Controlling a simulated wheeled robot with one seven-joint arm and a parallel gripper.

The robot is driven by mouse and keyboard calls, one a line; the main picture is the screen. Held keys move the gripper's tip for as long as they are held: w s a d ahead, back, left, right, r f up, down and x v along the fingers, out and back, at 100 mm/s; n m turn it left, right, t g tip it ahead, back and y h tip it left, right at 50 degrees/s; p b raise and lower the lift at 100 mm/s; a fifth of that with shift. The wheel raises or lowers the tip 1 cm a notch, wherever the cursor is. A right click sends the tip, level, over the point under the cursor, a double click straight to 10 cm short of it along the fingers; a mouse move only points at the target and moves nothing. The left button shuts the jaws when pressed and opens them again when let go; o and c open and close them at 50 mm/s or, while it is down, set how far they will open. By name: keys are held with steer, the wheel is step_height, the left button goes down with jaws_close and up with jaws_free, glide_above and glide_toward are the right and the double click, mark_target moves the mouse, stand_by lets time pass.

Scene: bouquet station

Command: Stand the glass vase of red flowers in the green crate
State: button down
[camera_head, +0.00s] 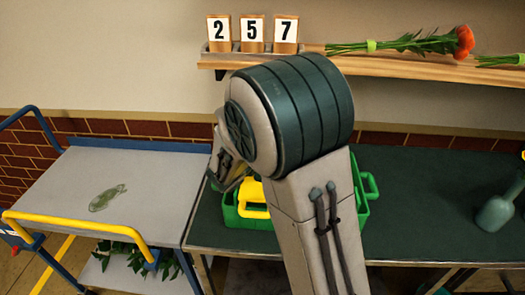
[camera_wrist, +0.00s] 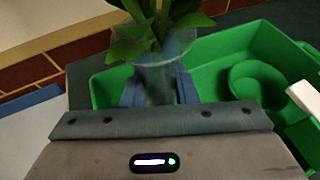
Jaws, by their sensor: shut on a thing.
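In the wrist view my gripper (camera_wrist: 160,88) is shut on a clear glass vase (camera_wrist: 165,48), one finger on each side of it. Green leaves (camera_wrist: 150,15) rise from its mouth; the blooms are out of the picture, so their colour cannot be seen. The green crate (camera_wrist: 220,48) lies around and behind the vase, which appears over the crate's left part. I cannot tell whether its base touches the crate floor. A round green holder (camera_wrist: 257,82) is to its right in the crate. In the head view my arm hides the vase and much of the crate (camera_head: 369,186).
A yellow object (camera_head: 252,197) shows at the crate's left part. A grey-green bottle (camera_head: 495,212) stands far right on the dark table (camera_head: 425,205). A trolley (camera_head: 140,185) with yellow rails stands left. A wooden shelf (camera_head: 400,65) with number blocks and flowers runs above.

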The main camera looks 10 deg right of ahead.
steer(key=shift+f+b, duration=0.3)
steer(key=shift+f, duration=0.05)
stand_by(0.7)
stand_by(0.3)
steer(key=c, duration=1.1)
jaws_free()
steer(key=shift+o, duration=0.2)
